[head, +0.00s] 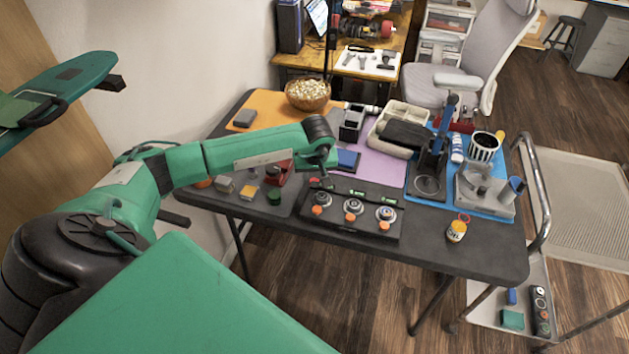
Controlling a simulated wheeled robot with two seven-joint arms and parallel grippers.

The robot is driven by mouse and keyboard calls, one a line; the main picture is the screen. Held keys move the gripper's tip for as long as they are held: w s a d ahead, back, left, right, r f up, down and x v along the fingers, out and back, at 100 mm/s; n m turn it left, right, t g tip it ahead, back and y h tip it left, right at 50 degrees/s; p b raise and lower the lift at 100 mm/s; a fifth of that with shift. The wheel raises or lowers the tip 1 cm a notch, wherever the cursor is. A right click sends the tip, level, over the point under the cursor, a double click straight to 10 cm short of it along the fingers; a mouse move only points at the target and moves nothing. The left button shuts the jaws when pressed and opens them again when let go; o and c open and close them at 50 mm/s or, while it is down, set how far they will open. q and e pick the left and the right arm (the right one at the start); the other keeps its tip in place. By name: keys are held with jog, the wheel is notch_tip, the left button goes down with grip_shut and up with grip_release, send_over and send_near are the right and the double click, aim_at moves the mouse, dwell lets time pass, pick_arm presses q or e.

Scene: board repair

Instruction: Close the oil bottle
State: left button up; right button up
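A small bottle (456,232) with a white and orange-yellow label stands near the front right edge of the black table. It looks like the oil bottle. A red ring-like part shows at its top; it is too small to tell how the cap sits. My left gripper (323,183) hangs down at the end of the green arm, above the back left of the black panel with dials. It is well to the left of the bottle and apart from it. Its fingers are small and dark, so their opening is unclear. My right gripper is out of view.
The black panel (350,224) with several dials lies between my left gripper and the bottle. A blue mat (492,209) with a stand (428,185) and a striped cup (484,147) lies behind the bottle. The table (489,256) is bare around the bottle. A metal cart (590,200) stands at right.

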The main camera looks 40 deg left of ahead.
pick_arm(q)
jog(key=x, duration=0.2)
jog(key=shift+w+a+f, duration=0.1)
jog(key=shift+f, duration=0.3)
jog(key=c, duration=0.8)
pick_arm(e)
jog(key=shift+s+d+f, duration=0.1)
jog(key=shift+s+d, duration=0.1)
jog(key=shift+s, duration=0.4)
pick_arm(q)
jog(key=shift+r, duration=0.1)
jog(key=shift+r, duration=0.2)
notch_tip(320, 180, up, 20)
jog(key=b, duration=0.2)
jog(key=shift+f, duration=0.25)
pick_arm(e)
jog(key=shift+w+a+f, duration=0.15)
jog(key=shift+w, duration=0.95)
